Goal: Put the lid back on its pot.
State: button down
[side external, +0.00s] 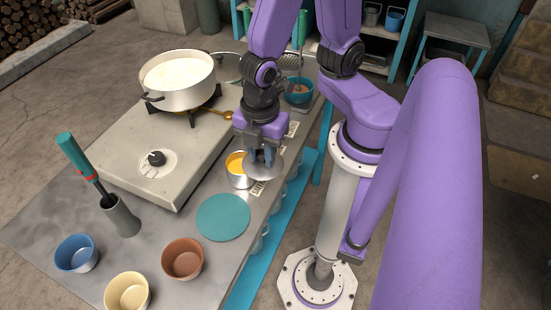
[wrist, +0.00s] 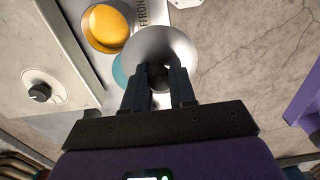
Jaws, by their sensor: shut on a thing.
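My gripper (side external: 262,156) is shut on a silver round lid (side external: 267,168), apparently by its knob. The lid also shows in the wrist view (wrist: 150,42) beyond my fingers (wrist: 160,88). A small metal pot (side external: 238,181) with yellow-orange contents stands open on the counter, just left of the lid in the side view. In the wrist view its contents (wrist: 106,27) lie up and left of the lid, largely uncovered. The lid appears offset beside the pot; its exact height above the counter is hard to tell.
A large pot of white liquid (side external: 179,97) stands on the stove (side external: 140,150). A teal disc (side external: 223,217) lies in front of the small pot. Blue (side external: 77,254), cream (side external: 127,291) and brown (side external: 182,258) bowls stand nearer, with a teal-handled tool in a grey holder (side external: 121,217).

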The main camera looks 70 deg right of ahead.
jog(key=w+d, duration=0.4)
jog(key=w, duration=0.4)
notch_tip(320, 180, down, 6)
jog(key=shift+a, duration=0.2)
dwell(0.4)
jog(key=shift+f, duration=0.65)
dwell(0.5)
jog(key=c, duration=0.8)
grip_release()
jog(key=shift+c, duration=0.2)
jog(key=shift+r, duration=0.1)
notch_tip(320, 180, up, 17)
jog(key=shift+w+r, duration=0.15)
